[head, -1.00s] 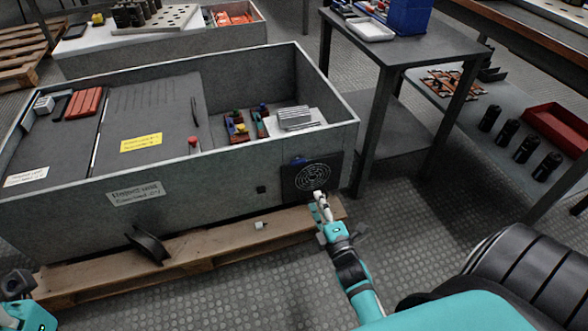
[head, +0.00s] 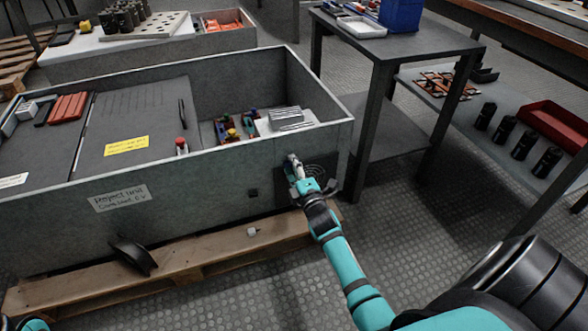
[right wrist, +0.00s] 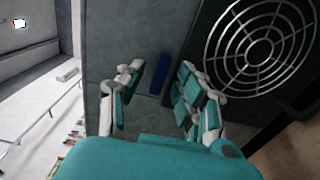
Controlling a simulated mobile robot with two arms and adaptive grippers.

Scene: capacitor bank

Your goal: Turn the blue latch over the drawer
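The blue latch (right wrist: 160,73) is a small upright bar on the grey cabinet wall in the right wrist view. The dark drawer front (right wrist: 215,35) with a round ring grille lies just right of it. My right gripper (right wrist: 157,84) is open, one finger on each side of the latch in that view; I cannot tell if either touches it. In the head view my right gripper (head: 291,163) is at the upper left of the drawer front (head: 328,167) and hides the latch. Only a bit of my left arm shows at the bottom left edge.
The grey cabinet (head: 180,205) stands on a wooden pallet (head: 200,255). A dark table (head: 385,45) stands to the right. The floor in front is clear.

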